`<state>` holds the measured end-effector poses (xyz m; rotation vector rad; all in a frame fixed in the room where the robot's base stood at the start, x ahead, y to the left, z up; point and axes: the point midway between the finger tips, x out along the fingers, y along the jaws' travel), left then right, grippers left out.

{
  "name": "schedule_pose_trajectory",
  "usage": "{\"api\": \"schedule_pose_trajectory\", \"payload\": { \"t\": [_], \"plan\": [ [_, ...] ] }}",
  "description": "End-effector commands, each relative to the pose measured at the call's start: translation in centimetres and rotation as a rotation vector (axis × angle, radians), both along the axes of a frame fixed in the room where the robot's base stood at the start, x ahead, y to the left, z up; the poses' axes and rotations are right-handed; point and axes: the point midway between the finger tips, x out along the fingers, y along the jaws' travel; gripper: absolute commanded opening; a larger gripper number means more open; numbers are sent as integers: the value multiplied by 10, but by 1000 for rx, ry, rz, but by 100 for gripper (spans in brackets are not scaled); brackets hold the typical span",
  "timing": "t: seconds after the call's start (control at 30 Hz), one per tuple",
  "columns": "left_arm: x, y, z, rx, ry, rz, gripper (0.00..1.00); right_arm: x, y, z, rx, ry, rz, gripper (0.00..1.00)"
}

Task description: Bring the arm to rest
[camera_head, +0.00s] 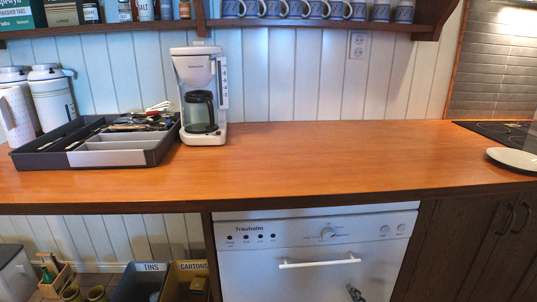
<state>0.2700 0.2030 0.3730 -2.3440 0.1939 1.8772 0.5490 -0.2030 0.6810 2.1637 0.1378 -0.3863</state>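My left gripper is not in view. Small grey and dark metallic parts show low in front of the dishwasher, near the right end of its handle. They look like part of my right gripper (354,278), but too little shows to tell whether it is open or shut. No held object can be made out there. The dark utensil tray (40,159) sits on the left of the wooden counter (300,160), with several utensils in its back part and light grey compartments at the front. No gripper is near the tray.
A white coffee maker (205,135) stands right of the tray, with white canisters (52,98) behind the tray. A white plate (513,158) lies at the right, near a dark hob (500,130). The counter's middle is clear. The dishwasher (255,280) is closed; bins (140,283) stand below left.

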Motion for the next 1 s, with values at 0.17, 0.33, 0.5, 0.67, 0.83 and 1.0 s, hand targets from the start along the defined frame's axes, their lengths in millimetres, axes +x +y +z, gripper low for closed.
{"api": "schedule_pose_trajectory", "payload": {
  "t": [0.17, 0.33, 0.5, 0.67, 0.83, 1.0],
  "plan": [
    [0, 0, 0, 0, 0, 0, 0, -65, -6, -128, 218, 334, -130, 59],
    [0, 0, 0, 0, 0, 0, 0, -144, -6, -218, 386, 606, -283, 59],
    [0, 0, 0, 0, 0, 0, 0, -219, -4, -275, 500, 810, -430, 59],
    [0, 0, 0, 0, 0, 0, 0, -286, 1, -311, 576, 973, -560, 59],
    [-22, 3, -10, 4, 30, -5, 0, -302, -3, -319, 564, 990, -564, 59],
    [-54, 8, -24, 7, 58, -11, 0, -334, -7, -332, 551, 1015, -567, 59]
  ]
}}
